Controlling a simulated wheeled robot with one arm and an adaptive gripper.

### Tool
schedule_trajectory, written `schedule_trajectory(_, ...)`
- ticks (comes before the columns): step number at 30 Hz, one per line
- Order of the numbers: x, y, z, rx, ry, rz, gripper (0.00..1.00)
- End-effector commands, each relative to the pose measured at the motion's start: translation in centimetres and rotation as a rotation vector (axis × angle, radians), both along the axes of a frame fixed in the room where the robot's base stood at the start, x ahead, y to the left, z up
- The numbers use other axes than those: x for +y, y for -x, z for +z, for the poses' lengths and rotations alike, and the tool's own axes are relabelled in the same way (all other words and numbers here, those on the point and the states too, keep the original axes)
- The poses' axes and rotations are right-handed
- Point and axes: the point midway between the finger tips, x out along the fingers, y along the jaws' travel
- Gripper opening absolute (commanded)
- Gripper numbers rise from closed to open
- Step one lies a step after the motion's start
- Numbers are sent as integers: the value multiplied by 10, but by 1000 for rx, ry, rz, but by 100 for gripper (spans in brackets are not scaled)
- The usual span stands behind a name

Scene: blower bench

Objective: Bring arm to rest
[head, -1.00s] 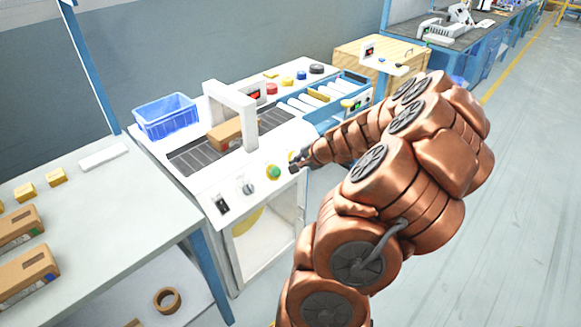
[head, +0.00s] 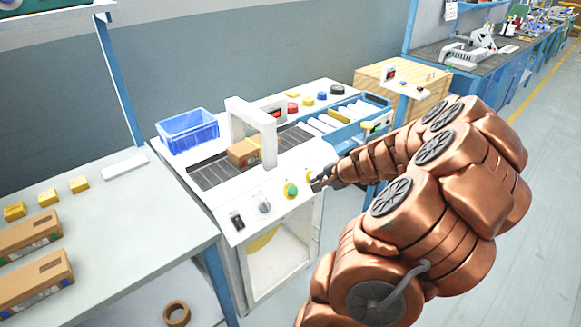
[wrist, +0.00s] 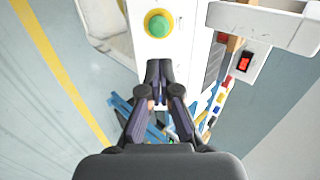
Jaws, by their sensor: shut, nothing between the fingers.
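My arm reaches in from the lower right of the head view, with my gripper (head: 318,183) at the front right corner of the white machine (head: 225,212). In the wrist view my gripper (wrist: 158,68) is shut and empty, its fingertips together just below a green button (wrist: 158,24) with a yellow ring. The green button also shows in the head view (head: 290,190), just left of the fingertips. I cannot tell whether the fingertips touch the machine's panel.
A cardboard box (head: 243,153) sits on the machine's belt beside the white arch (head: 268,140). A blue basket (head: 188,132) stands behind the belt. A grey table (head: 120,225) with boxes is at left. Open floor (head: 545,190) lies at right.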

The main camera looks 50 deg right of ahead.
Motion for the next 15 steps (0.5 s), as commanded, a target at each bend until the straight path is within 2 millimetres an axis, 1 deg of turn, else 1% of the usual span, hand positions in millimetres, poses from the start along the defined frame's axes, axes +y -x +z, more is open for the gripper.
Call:
schedule_trajectory(7, 0, 0, 0, 0, 1, 1, 0)
schedule_trajectory(10, 8, -5, 3, 2, 3, 26, 0)
schedule_trajectory(11, 14, -8, 6, 4, 6, 43, 0)
schedule_trajectory(13, 34, -19, 13, 11, 14, 105, 0)
schedule_trajectory(14, 46, -24, 17, 17, 20, 141, 0)
schedule_trajectory(15, 65, -32, 22, 25, 28, 199, 0)
